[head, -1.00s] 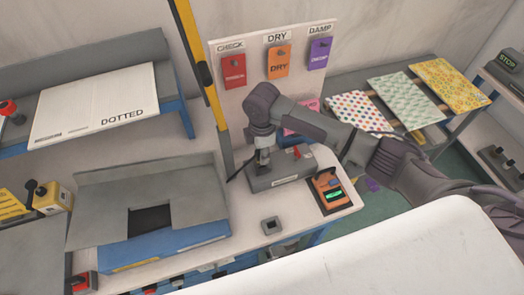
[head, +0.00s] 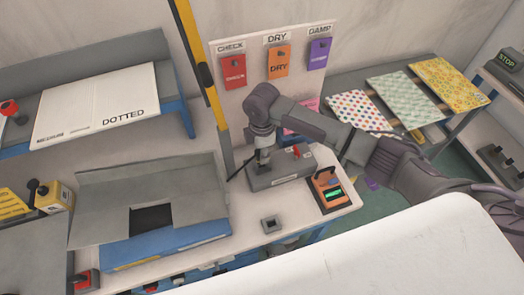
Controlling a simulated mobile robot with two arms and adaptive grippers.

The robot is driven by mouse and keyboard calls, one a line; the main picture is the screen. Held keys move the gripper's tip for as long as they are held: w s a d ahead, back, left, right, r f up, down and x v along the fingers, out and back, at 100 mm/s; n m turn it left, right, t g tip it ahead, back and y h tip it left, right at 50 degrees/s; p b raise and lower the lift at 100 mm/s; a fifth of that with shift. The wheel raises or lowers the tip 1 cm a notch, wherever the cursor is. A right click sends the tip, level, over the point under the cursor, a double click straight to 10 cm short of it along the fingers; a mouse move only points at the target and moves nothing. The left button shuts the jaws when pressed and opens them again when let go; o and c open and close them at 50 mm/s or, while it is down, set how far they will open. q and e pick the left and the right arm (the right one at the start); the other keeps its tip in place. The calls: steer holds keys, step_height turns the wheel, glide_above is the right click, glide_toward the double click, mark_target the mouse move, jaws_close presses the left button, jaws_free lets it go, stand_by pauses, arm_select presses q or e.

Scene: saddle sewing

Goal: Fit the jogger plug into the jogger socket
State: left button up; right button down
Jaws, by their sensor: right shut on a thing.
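My right gripper (head: 263,153) points down at the grey box (head: 282,172) on the white bench. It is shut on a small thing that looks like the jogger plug. The plug is mostly hidden by the fingers, and a thin black cable (head: 238,172) runs down to the left from it. The grey box has a red switch (head: 296,152) and a pale label on its front. The socket is not clearly visible; I cannot tell whether the plug is in it or just above it. My left gripper is not in view.
A blue and grey tray unit (head: 165,244) stands left of the box. A yellow and black post (head: 203,75) rises behind.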

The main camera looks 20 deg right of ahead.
steer(key=shift+f+b, duration=0.8)
steer(key=shift+f, duration=0.65)
steer(key=c, duration=0.8)
jaws_free()
steer(key=shift+r, duration=0.35)
step_height(320, 180, up, 11)
steer(key=shift+r, duration=0.15)
